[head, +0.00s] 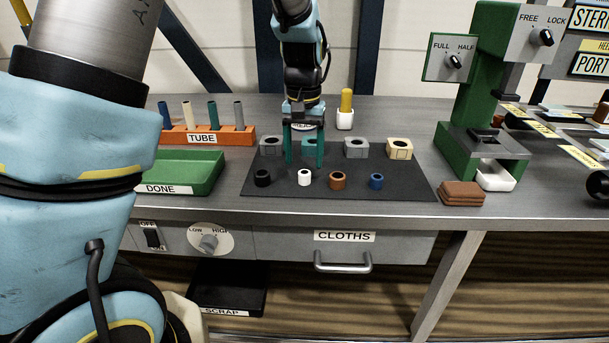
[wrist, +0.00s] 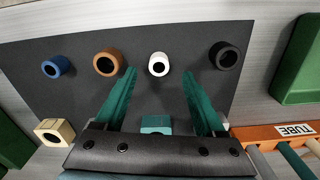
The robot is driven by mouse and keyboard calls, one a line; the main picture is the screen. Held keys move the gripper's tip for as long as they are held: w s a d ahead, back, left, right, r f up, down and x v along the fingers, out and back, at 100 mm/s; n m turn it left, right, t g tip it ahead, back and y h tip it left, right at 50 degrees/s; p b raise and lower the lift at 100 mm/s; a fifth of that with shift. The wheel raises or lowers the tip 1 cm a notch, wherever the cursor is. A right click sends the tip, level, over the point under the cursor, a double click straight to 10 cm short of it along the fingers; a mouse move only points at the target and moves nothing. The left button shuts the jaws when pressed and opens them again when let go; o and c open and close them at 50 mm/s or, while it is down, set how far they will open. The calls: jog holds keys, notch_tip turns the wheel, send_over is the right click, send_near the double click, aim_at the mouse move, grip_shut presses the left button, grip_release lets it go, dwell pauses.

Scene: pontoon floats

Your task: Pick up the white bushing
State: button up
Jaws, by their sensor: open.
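The white bushing (head: 305,177) stands on the dark mat (head: 405,193), between the black bushing (head: 262,177) and the brown bushing (head: 338,180). In the wrist view the white bushing (wrist: 158,64) lies ahead of the fingertips, roughly between their lines. My gripper (head: 305,162) has teal fingers that point down over the mat, just behind the white bushing. In the wrist view my gripper (wrist: 158,72) is open with nothing between its fingers. A blue bushing (head: 376,181) stands at the right of the row.
Behind the bushings stand several blocks with holes, including a grey one (head: 356,148) and a cream one (head: 399,149). The green DONE tray (head: 208,172) and orange TUBE rack (head: 240,138) are to the left. Brown cloths (head: 462,193) and a green press (head: 455,150) are to the right.

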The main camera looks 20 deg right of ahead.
aim_at(304, 172)
jog(key=shift+s+f+p, duration=0.1)
jog(key=shift+f+p, duration=0.2)
jog(key=shift+f, duration=1.4)
grip_shut()
